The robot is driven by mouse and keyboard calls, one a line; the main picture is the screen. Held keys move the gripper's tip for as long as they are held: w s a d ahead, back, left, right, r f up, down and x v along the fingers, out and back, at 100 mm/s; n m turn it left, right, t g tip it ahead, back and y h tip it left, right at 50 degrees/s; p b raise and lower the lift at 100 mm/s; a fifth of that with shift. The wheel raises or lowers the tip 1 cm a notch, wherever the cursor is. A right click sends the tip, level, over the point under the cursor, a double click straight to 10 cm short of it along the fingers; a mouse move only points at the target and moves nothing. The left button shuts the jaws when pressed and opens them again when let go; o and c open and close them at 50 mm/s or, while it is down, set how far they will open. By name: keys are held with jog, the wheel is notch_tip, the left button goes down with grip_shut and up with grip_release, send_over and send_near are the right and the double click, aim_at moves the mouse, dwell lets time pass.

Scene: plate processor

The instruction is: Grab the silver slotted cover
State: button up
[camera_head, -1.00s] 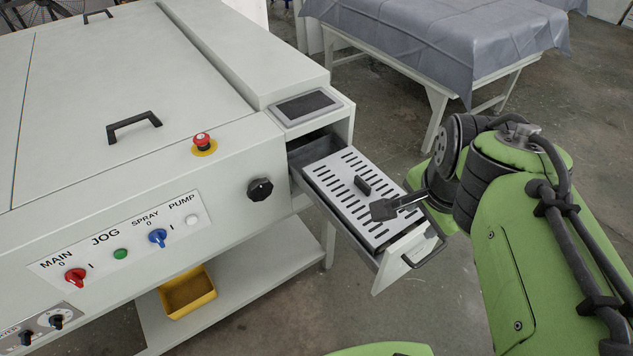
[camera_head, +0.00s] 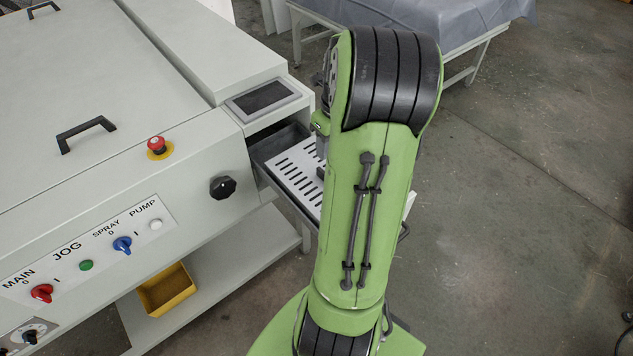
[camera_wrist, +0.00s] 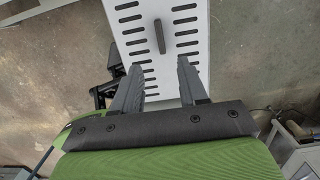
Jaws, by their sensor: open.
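The silver slotted cover (camera_head: 296,165) lies in the pulled-out drawer of the machine. My green arm hides much of it in the head view. In the wrist view the cover (camera_wrist: 190,50) fills the upper middle, with rows of dark slots and a dark upright handle (camera_wrist: 159,37) at its centre. My gripper (camera_wrist: 157,78) is open, with its two grey fingers over the cover, one to each side of the handle's line. The handle is beyond the fingertips in the picture, and nothing is between the fingers. The gripper is hidden behind my arm in the head view.
The open drawer (camera_head: 268,143) juts from the machine (camera_head: 130,140), below a small screen (camera_head: 262,100). A yellow bin (camera_head: 167,290) sits on the lower shelf.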

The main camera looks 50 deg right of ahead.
jog(key=f, duration=0.4)
jog(key=w+f+b, duration=0.1)
jog(key=f, duration=0.6)
jog(key=shift+w+d+f, duration=0.25)
jog(key=shift+w+f, duration=0.1)
jog(key=shift+f, duration=0.05)
grip_shut()
jog(key=shift+r, duration=0.1)
